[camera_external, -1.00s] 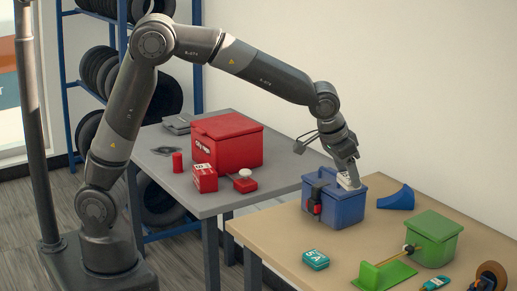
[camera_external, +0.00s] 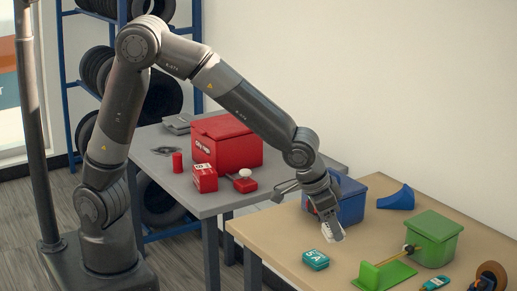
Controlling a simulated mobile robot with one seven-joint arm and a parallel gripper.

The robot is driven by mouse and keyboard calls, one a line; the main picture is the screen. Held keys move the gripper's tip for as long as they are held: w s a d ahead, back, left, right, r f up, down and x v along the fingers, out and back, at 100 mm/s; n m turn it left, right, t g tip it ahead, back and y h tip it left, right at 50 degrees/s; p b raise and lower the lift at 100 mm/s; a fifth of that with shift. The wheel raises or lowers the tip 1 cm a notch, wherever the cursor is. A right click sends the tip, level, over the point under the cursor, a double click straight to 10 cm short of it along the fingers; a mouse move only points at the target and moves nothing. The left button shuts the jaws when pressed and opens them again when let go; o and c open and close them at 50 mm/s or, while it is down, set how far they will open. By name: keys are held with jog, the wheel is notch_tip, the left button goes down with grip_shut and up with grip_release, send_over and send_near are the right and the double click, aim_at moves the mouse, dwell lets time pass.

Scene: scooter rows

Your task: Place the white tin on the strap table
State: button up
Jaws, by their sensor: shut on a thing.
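My gripper (camera_external: 328,222) is shut on the white tin (camera_external: 333,234). It holds the tin low over the tan table (camera_external: 275,231), in front of the blue box (camera_external: 351,209). I cannot tell whether the tin touches the tabletop.
A teal tin (camera_external: 316,260) lies close in front of the white tin. A green box (camera_external: 433,239), a green bracket (camera_external: 383,275) and a blue wedge (camera_external: 397,198) stand to the right. The grey table (camera_external: 215,199) behind left holds a red box (camera_external: 228,142) and small red items.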

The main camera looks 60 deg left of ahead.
jog(key=w+a+f, duration=0.1)
jog(key=w+f, duration=0.1)
jog(key=w+a+f, duration=0.1)
jog(key=w+a, duration=0.1)
jog(key=w, duration=0.1)
jog(key=w+a+f, duration=0.1)
jog(key=w+f, duration=0.1)
jog(key=w, duration=0.1)
jog(key=shift+w+a+f, duration=0.2)
jog(key=shift+a+f, duration=0.15)
jog(key=shift+a, duration=0.05)
jog(key=shift+f, duration=1.95)
jog(key=shift+f, duration=0.15)
jog(key=o, duration=1)
